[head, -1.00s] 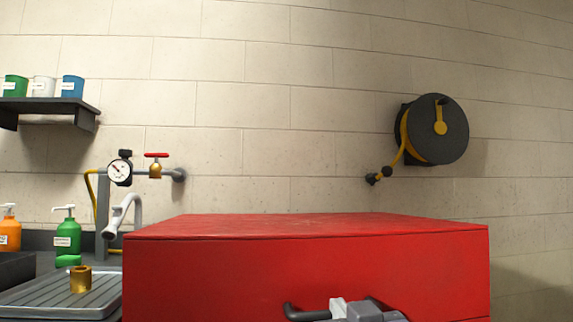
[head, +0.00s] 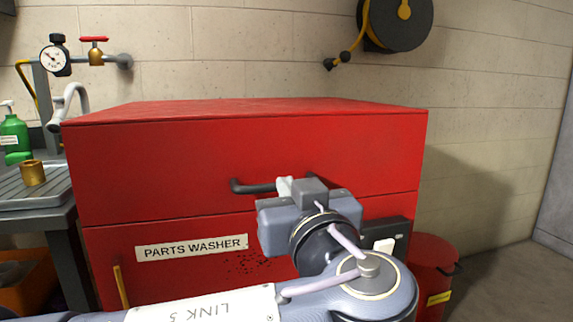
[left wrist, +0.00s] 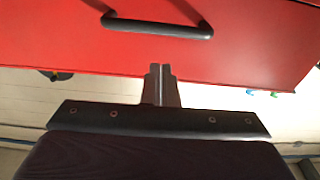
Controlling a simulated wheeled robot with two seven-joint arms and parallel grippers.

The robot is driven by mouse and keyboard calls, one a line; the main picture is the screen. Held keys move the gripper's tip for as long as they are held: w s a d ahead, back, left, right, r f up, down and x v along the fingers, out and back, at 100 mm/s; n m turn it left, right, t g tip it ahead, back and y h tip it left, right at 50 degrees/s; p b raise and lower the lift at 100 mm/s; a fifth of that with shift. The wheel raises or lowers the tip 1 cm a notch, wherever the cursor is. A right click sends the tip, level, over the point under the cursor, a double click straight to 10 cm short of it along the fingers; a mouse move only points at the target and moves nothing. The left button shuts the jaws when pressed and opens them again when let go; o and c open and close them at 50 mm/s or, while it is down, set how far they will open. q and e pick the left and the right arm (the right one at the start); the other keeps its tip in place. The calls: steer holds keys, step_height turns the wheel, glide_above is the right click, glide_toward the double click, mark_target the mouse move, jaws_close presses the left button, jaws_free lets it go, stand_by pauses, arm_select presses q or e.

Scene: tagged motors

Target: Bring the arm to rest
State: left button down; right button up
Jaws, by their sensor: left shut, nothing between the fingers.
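My left arm (head: 230,304) reaches in from the bottom of the head view, bent up in front of the red parts washer (head: 160,165). My left gripper (head: 284,186) is in front of the dark bar handle (head: 252,187) on the washer's upper front and covers part of it. In the left wrist view the gripper's fingers (left wrist: 160,72) are together with nothing between them. The handle (left wrist: 157,27) shows there beyond the fingertips, with a gap in the picture between them. My right gripper is in neither view.
A sink bench with a brass cup (head: 32,173) and a green bottle (head: 14,137) stands at left. A red bin (head: 434,270) stands right of the washer. A hose reel (head: 398,20) hangs on the wall. Floor at far right is clear.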

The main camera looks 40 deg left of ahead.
arm_select(q)
steer(key=s+d+f, duration=0.2)
steer(key=d, duration=0.1)
steer(key=shift+s+d+f, duration=0.1)
steer(key=shift+s+d, duration=0.15)
steer(key=s+a+f+m+g+h, duration=0.1)
steer(key=a+f+m+g+h, duration=0.15)
steer(key=f, duration=0.45)
steer(key=s+a+f+m+g+h+p, duration=0.1)
steer(key=s+a+f+m+g+h, duration=0.15)
steer(key=f, duration=0.55)
steer(key=a+f+m+g+h, duration=0.2)
steer(key=f+m+h, duration=0.1)
steer(key=f, duration=0.4)
steer(key=s+d+f+t+h+p, duration=0.1)
steer(key=s+d+f+h, duration=0.4)
steer(key=d+f+h, duration=0.5)
step_height(320, 180, up, 39)
steer(key=m+p, duration=0.1)
steer(key=p, duration=3.7)
steer(key=shift+w+a+h, duration=0.3)
steer(key=shift+a+h, duration=0.1)
